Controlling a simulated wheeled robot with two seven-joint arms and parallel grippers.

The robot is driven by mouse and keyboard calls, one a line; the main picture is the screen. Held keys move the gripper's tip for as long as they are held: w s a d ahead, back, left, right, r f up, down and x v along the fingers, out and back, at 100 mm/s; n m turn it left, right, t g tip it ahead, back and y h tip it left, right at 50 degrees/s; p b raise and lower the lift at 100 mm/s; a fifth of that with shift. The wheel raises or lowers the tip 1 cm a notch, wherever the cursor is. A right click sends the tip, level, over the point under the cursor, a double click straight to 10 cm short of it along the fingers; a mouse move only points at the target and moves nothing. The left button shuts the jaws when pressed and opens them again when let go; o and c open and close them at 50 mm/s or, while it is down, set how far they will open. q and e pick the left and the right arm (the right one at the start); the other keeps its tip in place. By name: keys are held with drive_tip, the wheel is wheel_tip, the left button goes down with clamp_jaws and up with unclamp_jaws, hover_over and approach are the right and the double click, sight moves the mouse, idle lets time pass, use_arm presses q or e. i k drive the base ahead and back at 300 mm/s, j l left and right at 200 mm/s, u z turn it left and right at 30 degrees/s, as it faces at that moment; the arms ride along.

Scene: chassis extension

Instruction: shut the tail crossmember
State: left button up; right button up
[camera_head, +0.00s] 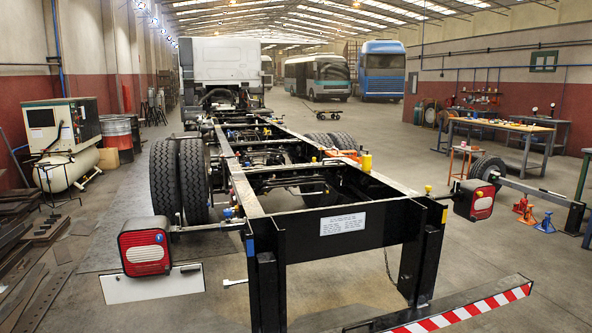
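The truck chassis frame (251,185) runs from the foreground back to a white cab (222,62). At its near end a black crossmember (310,248) with a white label plate (343,223) spans between the two rails. I cannot tell whether any gap is left at its joints. Black uprights hang below it at the left (267,292) and right (421,262). A bar with red and white stripes (470,307) lies low at the bottom right, angled to the frame. Neither of my grippers shows in this view.
Red tail lamps stand out at the left (146,252) and right (474,200). A white plate (155,284) is under the left lamp. Red (524,209) and blue (545,222) jack stands and a workbench (497,128) are at right. A compressor (62,160) stands at left.

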sight(258, 179)
drive_tip(key=u, duration=1.45)
drive_tip(key=i+j+u, duration=0.1)
drive_tip(key=j, duration=0.3)
drive_tip(key=i+j, duration=0.1)
drive_tip(key=j, duration=0.3)
drive_tip(key=i+j+u, duration=0.25)
drive_tip(key=i+j, duration=0.9)
drive_tip(key=i+z, duration=0.25)
drive_tip(key=i, duration=0.25)
drive_tip(key=i+j+z, duration=0.25)
drive_tip(key=i, duration=0.3)
drive_tip(key=i+j+z, duration=0.1)
drive_tip(key=i+z, duration=0.15)
drive_tip(key=i, duration=0.25)
drive_tip(key=i+z, duration=0.3)
drive_tip(key=i, duration=0.4)
drive_tip(key=i+z, duration=0.25)
drive_tip(key=i, duration=0.45)
drive_tip(key=i+z, duration=0.2)
drive_tip(key=i, duration=0.5)
drive_tip(key=i+j+z, duration=0.15)
drive_tip(key=i, duration=0.55)
drive_tip(key=i+z, duration=0.5)
drive_tip(key=i+j+z, duration=0.1)
drive_tip(key=i+z, duration=0.35)
